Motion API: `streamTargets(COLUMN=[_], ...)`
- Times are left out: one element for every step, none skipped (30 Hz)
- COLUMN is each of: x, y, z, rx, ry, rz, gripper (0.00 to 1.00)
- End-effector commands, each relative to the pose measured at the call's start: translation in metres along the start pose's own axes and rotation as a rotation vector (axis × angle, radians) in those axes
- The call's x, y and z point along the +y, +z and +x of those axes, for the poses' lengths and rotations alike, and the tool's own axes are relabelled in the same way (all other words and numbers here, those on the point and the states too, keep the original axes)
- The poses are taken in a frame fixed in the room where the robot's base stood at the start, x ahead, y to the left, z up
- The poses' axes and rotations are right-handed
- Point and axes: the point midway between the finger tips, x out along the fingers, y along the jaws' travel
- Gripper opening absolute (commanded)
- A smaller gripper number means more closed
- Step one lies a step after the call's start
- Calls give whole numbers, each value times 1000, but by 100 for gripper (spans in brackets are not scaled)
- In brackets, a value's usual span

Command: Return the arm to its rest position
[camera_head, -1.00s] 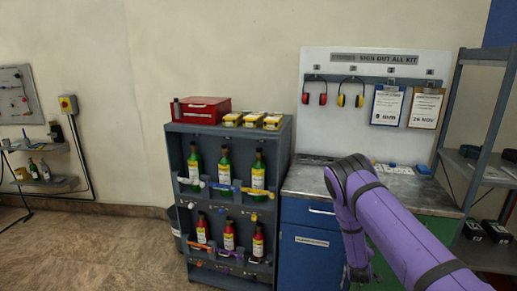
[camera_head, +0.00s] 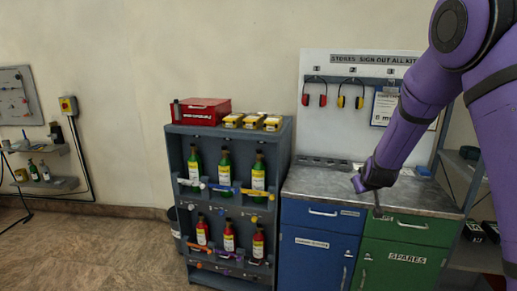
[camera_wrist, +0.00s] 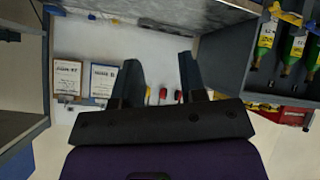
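My purple arm (camera_head: 403,130) enters from the top right of the head view and bends down in front of the bench. Its end, my gripper (camera_head: 378,211), hangs by the bench's front edge, seen small and side-on. In the wrist view my gripper (camera_wrist: 160,75) shows two dark fingers spread apart with nothing between them. Beyond the fingers is the white board with two clipboards (camera_wrist: 104,79).
The bench (camera_head: 325,185) stands over a blue cabinet (camera_head: 312,255) and a green cabinet (camera_head: 405,262). A grey bottle rack (camera_head: 283,170) with green and red bottles stands left, a red box (camera_head: 203,109) on top. Open floor (camera_head: 90,250) lies at the left.

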Motion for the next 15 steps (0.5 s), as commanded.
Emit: streamTargets(x=[2, 3, 4, 4, 4, 5, 5, 5, 6, 6, 6, 6, 7, 7, 7], y=[-7, -10, -13, -14, -17, -18, -20, -21, -22, -22, -22, -21, -21, -20, -19], z=[-20, -30, -44, -54, -65, -79, -90, -101, -115, -126, -136, -151, -161, -172, -186], rx=[-1, -6, -14, -20, -24, -32, -37, -42, -50, -57, -63, -71, -77, -83, -91], ry=[-19, -32, -48, -60, -72, -88, -99, -111, -125, -135, -145, -158, -168, -177, -188], rz=[18, 28, 41, 50, 60, 70, 77, 86, 95, 102, 109, 116, 122, 128, 133], gripper=[38, 38, 38, 38, 38, 38, 38, 38, 38, 38, 38, 38, 38, 38, 38])
